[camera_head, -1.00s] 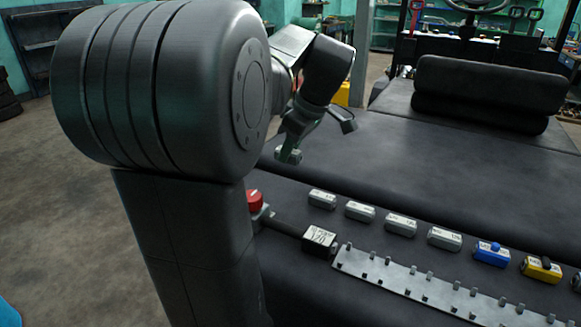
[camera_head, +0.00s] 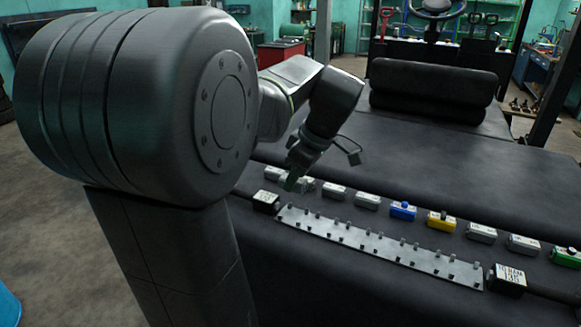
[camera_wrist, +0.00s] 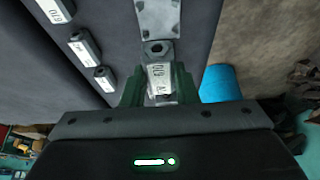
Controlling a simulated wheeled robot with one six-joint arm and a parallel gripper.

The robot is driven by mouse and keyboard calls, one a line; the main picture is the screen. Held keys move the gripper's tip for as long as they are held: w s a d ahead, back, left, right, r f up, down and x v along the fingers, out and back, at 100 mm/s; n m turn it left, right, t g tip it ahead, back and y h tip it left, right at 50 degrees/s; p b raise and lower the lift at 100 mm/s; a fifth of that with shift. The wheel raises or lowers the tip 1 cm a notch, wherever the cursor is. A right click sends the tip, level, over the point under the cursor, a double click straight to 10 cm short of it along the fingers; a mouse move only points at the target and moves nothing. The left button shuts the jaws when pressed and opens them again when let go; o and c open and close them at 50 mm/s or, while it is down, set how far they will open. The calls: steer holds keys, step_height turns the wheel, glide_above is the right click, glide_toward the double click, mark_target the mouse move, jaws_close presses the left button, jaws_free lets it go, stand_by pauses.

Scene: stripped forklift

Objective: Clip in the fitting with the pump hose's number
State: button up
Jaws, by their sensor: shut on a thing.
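In the wrist view my gripper (camera_wrist: 158,88) is shut on a grey fitting (camera_wrist: 160,70) with a white label and a dark hexagonal end. The print is too small to read. In the head view my gripper (camera_head: 293,182) hangs before the left end of the fitting row, and the held fitting cannot be made out clearly. A pegged metal rail (camera_head: 375,245) lies below the row; its end (camera_wrist: 158,14) shows beyond the held fitting in the wrist view. A black labelled block (camera_head: 266,201) sits at the rail's left end, another (camera_head: 506,280), with a hose, at its right.
The row on the dark surface holds several grey fittings (camera_head: 367,201), a blue one (camera_head: 403,210), a yellow one (camera_head: 440,221) and a green one (camera_head: 568,256). A black padded roll (camera_head: 435,90) lies behind. The surface between roll and row is clear.

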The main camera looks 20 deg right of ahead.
mark_target(290, 215)
steer(key=shift+s+f, duration=0.25)
steer(key=shift+s, duration=0.05)
steer(key=shift+w+f+b, duration=0.1)
steer(key=shift+f+b, duration=0.5)
steer(key=shift+b, duration=0.05)
steer(key=shift+f+b, duration=1.2)
steer(key=shift+f, duration=0.4)
steer(key=shift+f+b, duration=0.95)
steer(key=shift+f, duration=0.4)
steer(key=o, duration=1.1)
steer(key=shift+r, duration=0.1)
steer(key=v, duration=1.3)
steer(key=shift+d+r, duration=0.1)
steer(key=shift+r, duration=0.25)
